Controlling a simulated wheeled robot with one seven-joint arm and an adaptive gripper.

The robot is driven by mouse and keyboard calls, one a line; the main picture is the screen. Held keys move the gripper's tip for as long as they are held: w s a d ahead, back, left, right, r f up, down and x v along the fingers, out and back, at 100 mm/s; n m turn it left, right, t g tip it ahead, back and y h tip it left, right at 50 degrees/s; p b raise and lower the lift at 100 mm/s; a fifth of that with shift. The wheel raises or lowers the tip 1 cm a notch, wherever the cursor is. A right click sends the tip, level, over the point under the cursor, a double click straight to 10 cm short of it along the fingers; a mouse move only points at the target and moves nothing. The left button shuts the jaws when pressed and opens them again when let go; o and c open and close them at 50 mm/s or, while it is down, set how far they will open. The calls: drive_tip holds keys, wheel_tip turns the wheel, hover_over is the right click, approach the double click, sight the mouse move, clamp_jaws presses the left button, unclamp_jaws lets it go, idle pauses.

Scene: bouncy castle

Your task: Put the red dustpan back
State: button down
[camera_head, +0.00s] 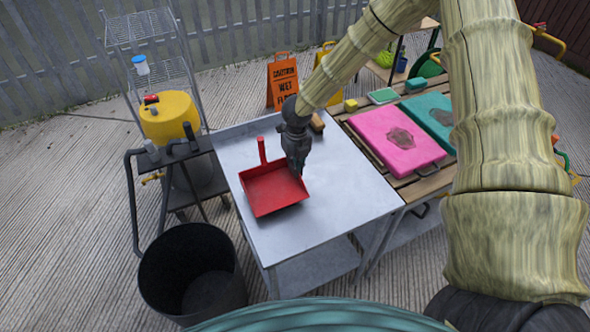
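The red dustpan (270,192) lies on the grey metal table, its short handle pointing to the back of the table. My gripper (297,168) is dark and points down at the right back edge of the dustpan. Its fingertips overlap the dustpan's edge in the picture. I cannot tell whether they touch it, or whether the fingers are open or shut. The handle stands clear to the left of the gripper.
The metal table (335,195) is mostly bare. A wooden-slat table at right holds a pink pad (395,140) and a teal pad (432,118). A black bin (190,270) stands front left. A cart with a yellow bucket (170,115) and orange wet-floor sign (283,82) stand behind.

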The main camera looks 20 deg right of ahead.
drive_tip(key=shift+w, duration=0.3)
drive_tip(key=shift+f+p, duration=0.75)
drive_tip(key=shift+f, duration=1)
drive_tip(key=shift+f, duration=0.15)
drive_tip(key=c, duration=1.6)
unclamp_jaws()
drive_tip(key=shift+c, duration=0.2)
wheel_tip(320, 180, up, 12)
drive_tip(key=b, duration=0.3)
drive_tip(key=shift+d+r, duration=0.2)
